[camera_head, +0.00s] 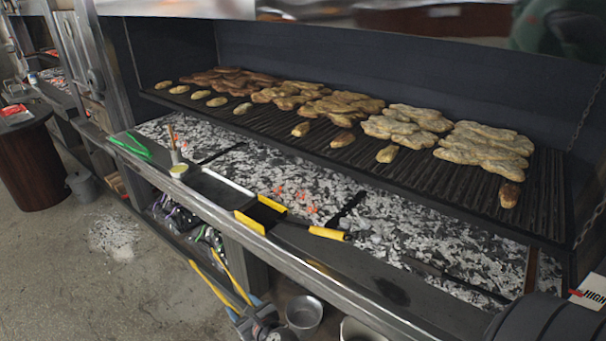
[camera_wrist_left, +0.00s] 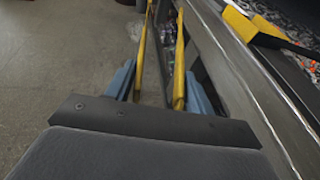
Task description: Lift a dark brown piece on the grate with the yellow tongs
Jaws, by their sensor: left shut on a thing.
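The yellow tongs (camera_head: 228,272) hang below the grill's front ledge, in front of the lower shelf. Their two long arms stand apart in the left wrist view (camera_wrist_left: 179,62). My left gripper (camera_head: 255,318) is shut on the tongs, its blue fingers (camera_wrist_left: 160,88) on either side of the yellow arms. The tips of the tongs hold nothing that I can see. Dark brown pieces (camera_head: 228,80) lie in a pile at the left rear of the grate (camera_head: 455,190). A single browner piece (camera_head: 509,194) lies at the right front. My right gripper is not in view.
A yellow-edged black shovel (camera_head: 266,211) lies on the front ledge (camera_head: 375,289). Paler pieces (camera_head: 485,149) cover the grate's rear. Metal pots (camera_head: 304,313) stand below.

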